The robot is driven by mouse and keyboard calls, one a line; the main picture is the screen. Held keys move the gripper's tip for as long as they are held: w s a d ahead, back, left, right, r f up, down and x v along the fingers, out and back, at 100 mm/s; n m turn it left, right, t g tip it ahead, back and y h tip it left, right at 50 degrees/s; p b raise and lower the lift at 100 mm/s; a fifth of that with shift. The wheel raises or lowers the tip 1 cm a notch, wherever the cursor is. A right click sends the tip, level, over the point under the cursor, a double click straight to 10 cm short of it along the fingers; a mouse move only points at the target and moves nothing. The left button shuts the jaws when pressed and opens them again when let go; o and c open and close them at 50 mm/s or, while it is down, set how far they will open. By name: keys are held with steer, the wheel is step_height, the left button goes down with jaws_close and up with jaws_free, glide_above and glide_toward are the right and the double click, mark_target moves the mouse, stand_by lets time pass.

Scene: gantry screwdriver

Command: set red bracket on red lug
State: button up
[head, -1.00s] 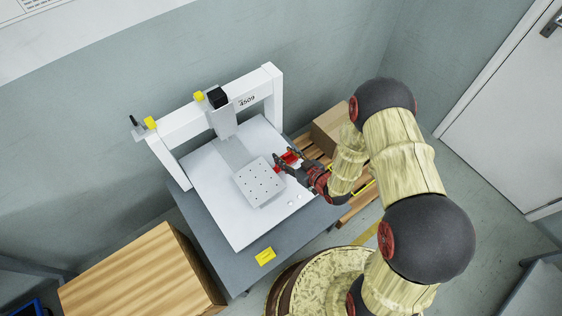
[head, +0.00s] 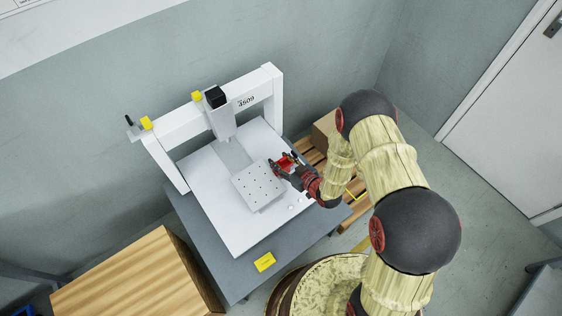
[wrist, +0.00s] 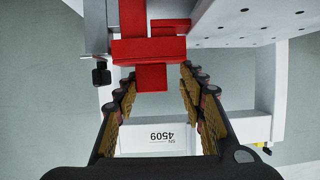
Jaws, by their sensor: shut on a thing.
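The red bracket (wrist: 150,53) is a blocky red part between the fingertips of my gripper (wrist: 157,80) in the wrist view. In the head view my gripper (head: 283,165) is shut on the red bracket (head: 285,163), just past the right corner of the perforated plate (head: 258,185). In the wrist view, red surfaces overlap near a grey metal piece (wrist: 98,28). I cannot tell the red lug apart from the bracket, or whether they touch.
A white gantry (head: 178,124) with a black-topped screwdriver head (head: 215,98) stands over the white base board (head: 235,228). A wooden box (head: 140,275) is at lower left. A carton (head: 323,128) and pallet (head: 315,152) lie beyond the table's right side.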

steer(key=shift+f+b, duration=0.35)
steer(key=shift+f, duration=0.1)
steer(key=shift+f, duration=0.1)
steer(key=o, duration=1.2)
